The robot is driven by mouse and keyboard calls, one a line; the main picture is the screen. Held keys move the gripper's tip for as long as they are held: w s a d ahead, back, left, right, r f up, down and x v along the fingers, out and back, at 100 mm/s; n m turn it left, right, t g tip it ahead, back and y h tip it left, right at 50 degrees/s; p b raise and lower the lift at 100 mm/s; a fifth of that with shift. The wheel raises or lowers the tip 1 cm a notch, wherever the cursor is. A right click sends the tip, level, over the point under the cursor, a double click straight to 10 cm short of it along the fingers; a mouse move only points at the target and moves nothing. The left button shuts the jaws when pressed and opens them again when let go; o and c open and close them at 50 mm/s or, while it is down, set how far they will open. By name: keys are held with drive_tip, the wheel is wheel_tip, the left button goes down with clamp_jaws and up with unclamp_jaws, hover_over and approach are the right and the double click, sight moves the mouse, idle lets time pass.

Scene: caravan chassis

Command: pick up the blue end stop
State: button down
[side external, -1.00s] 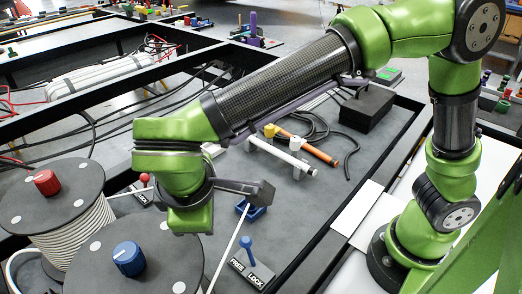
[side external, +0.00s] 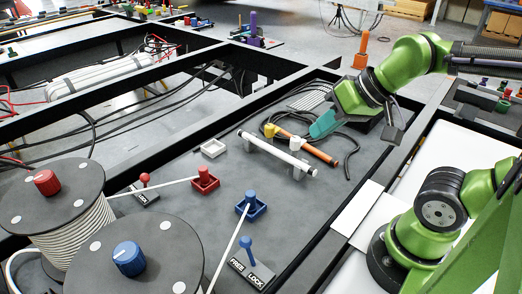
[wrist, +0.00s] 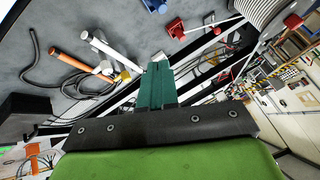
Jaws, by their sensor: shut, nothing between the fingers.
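The blue end stop (side external: 251,199) stands upright in a square blue tray (side external: 261,211) on the grey deck, with a white cord running from it toward the front drum. In the wrist view, a small blue piece (wrist: 154,4) at the top edge, partly cut off, appears to be this end stop or its tray. My gripper (side external: 319,131) has teal fingers, shut and empty. It is above the deck's back right part, well apart from the end stop, beyond the white tube. Its fingers also show in the wrist view (wrist: 157,72).
A white tube (side external: 278,153) and an orange tube (side external: 308,147) rest on supports. A blue lever (side external: 247,248) and blue-knobbed drum (side external: 130,261) stand near the front.

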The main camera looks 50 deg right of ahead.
idle(0.4)
drive_tip(key=c, duration=0.8)
unclamp_jaws()
drive_tip(key=shift+f, duration=0.1)
drive_tip(key=m+g, duration=0.5)
drive_tip(key=g, duration=0.3)
hover_over(250, 193)
drive_tip(key=d, duration=0.1)
drive_tip(key=shift+h, duration=0.4)
wheel_tip(250, 193, down, 17)
drive_tip(key=shift+w+r, duration=0.15)
drive_tip(key=shift+r, duration=0.05)
drive_tip(key=shift+a+f, duration=0.25)
drive_tip(key=shift+f, duration=1.15)
drive_tip(key=shift+a+f, duration=0.2)
drive_tip(key=shift+f, duration=1.2)
